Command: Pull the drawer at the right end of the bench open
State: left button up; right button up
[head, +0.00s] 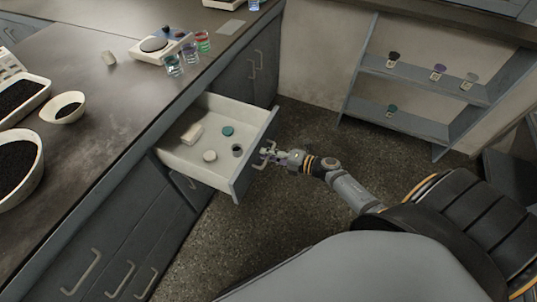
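The drawer (184,173) stands pulled out from the bench front in the head view. Its white inside shows a pale block, a green lid, a pale round piece and a small dark-topped cup. My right gripper (266,155) is at the handle on the outer face of the drawer front (247,170). The fingers are around or against the handle; they are too small to tell whether they are shut on it. My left gripper is not in view.
The dark bench top (110,120) holds a white balance (158,46), several small glasses, a white bowl (63,107) and trays of dark grains. A low shelf (420,85) with small jars stands at the back right. The floor (300,215) beside the drawer is clear.

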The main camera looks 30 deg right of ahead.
jog(key=shift+s, duration=0.1)
jog(key=v, duration=1.2)
jog(key=s+d+f+m+h, duration=0.25)
jog(key=d+f+m, duration=0.2)
jog(key=f, duration=0.25)
jog(key=s+d+f+m+g+h, duration=0.1)
jog(key=d+f+m+h, duration=0.3)
jog(key=f, duration=0.3)
jog(key=s+d+f+m+h, duration=0.2)
jog(key=f+m+h, duration=0.2)
jog(key=f+m, duration=0.25)
jog(key=s+a+f+m+g+h, duration=0.15)
jog(key=s+f+m+g, duration=0.25)
jog(key=s+f, duration=0.55)
jog(key=s+a+f+m+g+y, duration=0.1)
jog(key=s+a+f+m+g, duration=0.5)
jog(key=s+a+f, duration=0.45)
jog(key=s+a+r+p, duration=0.1)
jog(key=s+r+p, duration=0.1)
jog(key=r+p, duration=0.4)
jog(key=s+r+p, duration=0.2)
jog(key=r+p, duration=0.4)
jog(key=r, duration=0.1)
jog(key=shift+s+a+r+p, duration=0.15)
jog(key=shift+s+a+p, duration=0.15)
jog(key=shift+a+p, duration=0.1)
